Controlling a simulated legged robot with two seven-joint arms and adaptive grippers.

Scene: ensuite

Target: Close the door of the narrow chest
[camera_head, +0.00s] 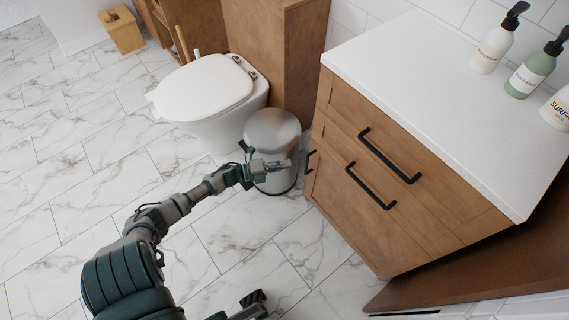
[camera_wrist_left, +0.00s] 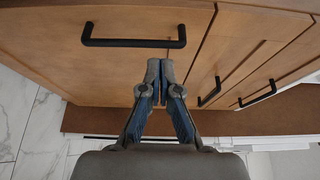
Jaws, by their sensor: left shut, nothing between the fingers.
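The wooden chest (camera_head: 345,105) with a white top stands at the right in the head view. A small black handle (camera_head: 309,160) is on its left-end front. In the left wrist view a wooden front panel (camera_wrist_left: 80,65) with a black handle (camera_wrist_left: 133,42) fills the upper left; I cannot tell surely whether it is ajar. My left gripper (camera_head: 284,164) is shut and empty, just left of the small handle in the head view. Its fingertips (camera_wrist_left: 161,68) lie over the panel's lower part in the wrist view; contact is unclear. A dark part (camera_head: 250,305) at the bottom edge may be my right gripper.
A grey round bin (camera_head: 272,130) stands behind my left gripper, beside the toilet (camera_head: 205,88). Longer handles (camera_head: 388,155) sit on the chest's other fronts. Bottles (camera_head: 497,42) stand on top. A brown ledge (camera_head: 480,275) lies at lower right. Marble floor (camera_head: 60,185) is clear at left.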

